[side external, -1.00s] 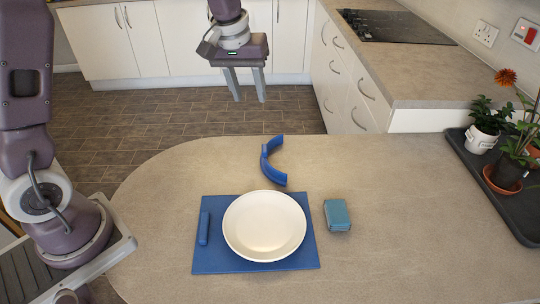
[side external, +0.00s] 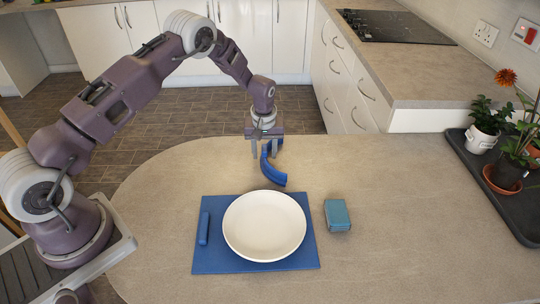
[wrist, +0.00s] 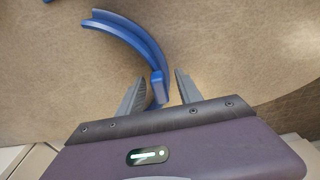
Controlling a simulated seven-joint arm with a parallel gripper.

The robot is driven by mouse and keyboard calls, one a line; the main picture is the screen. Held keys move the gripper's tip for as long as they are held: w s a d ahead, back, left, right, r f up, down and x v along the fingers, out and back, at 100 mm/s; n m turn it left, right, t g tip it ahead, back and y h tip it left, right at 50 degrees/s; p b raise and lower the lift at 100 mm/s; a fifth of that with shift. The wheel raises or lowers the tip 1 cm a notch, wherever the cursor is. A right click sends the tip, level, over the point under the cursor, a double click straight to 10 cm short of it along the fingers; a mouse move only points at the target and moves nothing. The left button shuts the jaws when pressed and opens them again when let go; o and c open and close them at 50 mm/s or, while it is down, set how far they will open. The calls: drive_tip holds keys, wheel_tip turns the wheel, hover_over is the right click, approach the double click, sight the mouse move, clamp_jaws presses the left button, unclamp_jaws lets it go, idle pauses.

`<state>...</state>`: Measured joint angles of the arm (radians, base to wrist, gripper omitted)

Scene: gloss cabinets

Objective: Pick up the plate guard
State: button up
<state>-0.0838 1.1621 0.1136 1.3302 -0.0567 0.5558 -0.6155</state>
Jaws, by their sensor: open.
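The plate guard is a curved blue piece (side external: 271,171) on the worktop, just behind the white plate (side external: 264,226). In the wrist view the plate guard (wrist: 135,42) arcs from the upper left down to an end between my fingers. My gripper (side external: 266,155) is open at the far end of the guard. In the wrist view my gripper (wrist: 158,88) has one finger on each side of that end, with a visible gap on the right. Whether the left finger touches it I cannot tell.
The plate rests on a blue mat (side external: 215,258) with a blue handle-like piece (side external: 204,228) at its left. A teal block (side external: 337,215) lies right of the mat. A dark tray (side external: 500,190) with potted plants stands far right. The worktop between is clear.

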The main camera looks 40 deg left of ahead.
clamp_jaws()
drive_tip(key=shift+r, duration=0.1)
drive_tip(key=r, duration=0.9)
drive_tip(key=shift+s+r, duration=0.25)
drive_tip(key=shift+s, duration=0.05)
drive_tip(key=s+d+m, duration=0.3)
drive_tip(key=s+m, duration=0.1)
drive_tip(key=s, duration=0.4)
drive_tip(key=s+d+r+m+h, duration=0.1)
drive_tip(key=s+d+m, duration=0.3)
drive_tip(key=s, duration=0.5)
drive_tip(key=shift+d+m, duration=0.25)
drive_tip(key=shift+m, duration=0.25)
drive_tip(key=shift+s, duration=0.1)
